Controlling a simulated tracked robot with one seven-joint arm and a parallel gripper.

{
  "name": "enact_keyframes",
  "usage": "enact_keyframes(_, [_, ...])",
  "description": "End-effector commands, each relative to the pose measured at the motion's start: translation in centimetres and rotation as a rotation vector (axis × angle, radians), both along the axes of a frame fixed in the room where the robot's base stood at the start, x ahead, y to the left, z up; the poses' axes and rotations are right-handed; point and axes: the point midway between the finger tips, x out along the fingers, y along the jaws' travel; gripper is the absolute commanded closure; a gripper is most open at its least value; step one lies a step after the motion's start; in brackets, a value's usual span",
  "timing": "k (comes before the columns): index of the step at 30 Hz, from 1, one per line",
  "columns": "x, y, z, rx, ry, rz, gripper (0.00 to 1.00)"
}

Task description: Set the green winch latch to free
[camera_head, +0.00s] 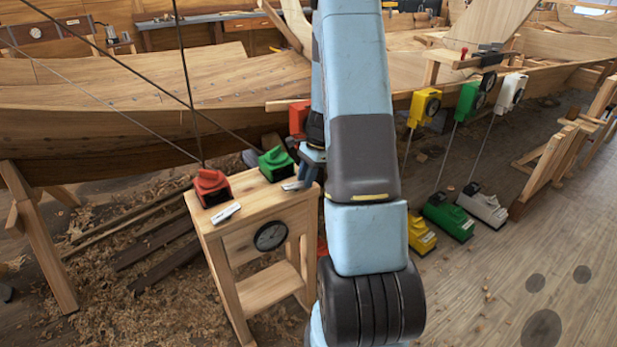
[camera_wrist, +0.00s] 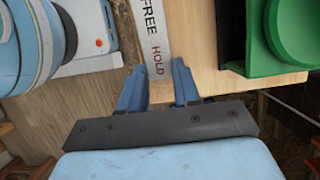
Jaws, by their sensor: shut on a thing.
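The green winch (camera_head: 275,163) sits on the wooden stand; its green body also shows at the upper right of the wrist view (camera_wrist: 262,55). Beside it lies a pale latch plate (camera_head: 293,186), marked FREE and HOLD in the wrist view (camera_wrist: 152,40). HOLD is the mark nearer my gripper. My gripper (camera_wrist: 158,85) is shut at the near end of this plate, with one blue finger on each side. The latch part between the fingers is mostly hidden. In the head view my gripper (camera_head: 311,165) is partly behind my arm.
The wooden stand (camera_head: 255,200) carries a red winch (camera_head: 211,187) with its own pale plate (camera_head: 226,212) and a round dial (camera_head: 271,236). Taut lines rise from these winches. The wooden hull (camera_head: 140,105) stands behind. Yellow, green and white winches stand at right.

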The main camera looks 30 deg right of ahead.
Motion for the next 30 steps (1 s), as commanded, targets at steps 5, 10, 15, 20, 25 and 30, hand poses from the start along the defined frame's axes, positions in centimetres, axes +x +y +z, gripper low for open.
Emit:
enact_keyframes(5, [0.1, 0.9, 0.3, -0.069, -0.003, 0.007, 0.99])
enact_keyframes(10, [0.2, 1.3, 0.6, -0.153, -0.005, 0.01, 0.99])
enact_keyframes(15, [0.2, 1.6, 0.9, -0.232, -0.008, 0.01, 0.99])
enact_keyframes(20, [0.2, 1.9, 1.1, -0.299, -0.01, 0.012, 0.99])
enact_keyframes(25, [0.2, 2.2, 1.2, -0.358, -0.013, 0.011, 0.99])
enact_keyframes(30, [0.2, 2.3, 1.3, -0.403, -0.015, 0.01, 0.99])
